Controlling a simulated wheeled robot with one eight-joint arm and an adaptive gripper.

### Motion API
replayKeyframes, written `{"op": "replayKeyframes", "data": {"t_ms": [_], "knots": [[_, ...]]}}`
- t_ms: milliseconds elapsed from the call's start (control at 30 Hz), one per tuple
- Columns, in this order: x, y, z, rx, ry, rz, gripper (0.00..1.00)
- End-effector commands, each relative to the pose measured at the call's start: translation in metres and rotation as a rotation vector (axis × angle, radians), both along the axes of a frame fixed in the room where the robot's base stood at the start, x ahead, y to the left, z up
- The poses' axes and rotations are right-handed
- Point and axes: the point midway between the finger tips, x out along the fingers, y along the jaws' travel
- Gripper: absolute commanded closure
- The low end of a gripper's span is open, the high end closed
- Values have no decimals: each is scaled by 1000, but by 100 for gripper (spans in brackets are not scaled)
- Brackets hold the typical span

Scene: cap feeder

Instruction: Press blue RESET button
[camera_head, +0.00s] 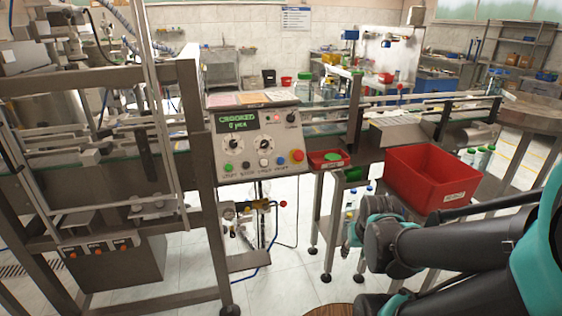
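The control panel (222,149) stands upright left of centre, with a dark display (237,121) in green text that reads "CROOKED" and a small second line. The blue button (280,160) is in the bottom row, between a white button (264,162) and a large red button (297,156). A green button (228,168) and a black button (246,165) are at the row's left. The labels are too small to read surely. My teal and dark arm is at the lower right, well apart from the panel. My gripper's fingers do not show.
A small red tray (318,165) with a green item sits right of the panel. A large red bin (432,178) stands further right, with bottles beside it. A metal frame post (197,150) rises close left of the panel. The space before the panel looks clear.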

Motion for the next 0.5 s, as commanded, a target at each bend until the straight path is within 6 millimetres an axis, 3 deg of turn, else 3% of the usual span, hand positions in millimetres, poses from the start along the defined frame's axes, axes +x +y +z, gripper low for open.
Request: {"op": "replayKeyframes", "data": {"t_ms": [33, 267, 500], "knots": [[0, 0, 0, 0, 0, 0, 71], [0, 0, 0, 0, 0, 0, 100], [0, 0, 0, 0, 0, 0, 100]]}}
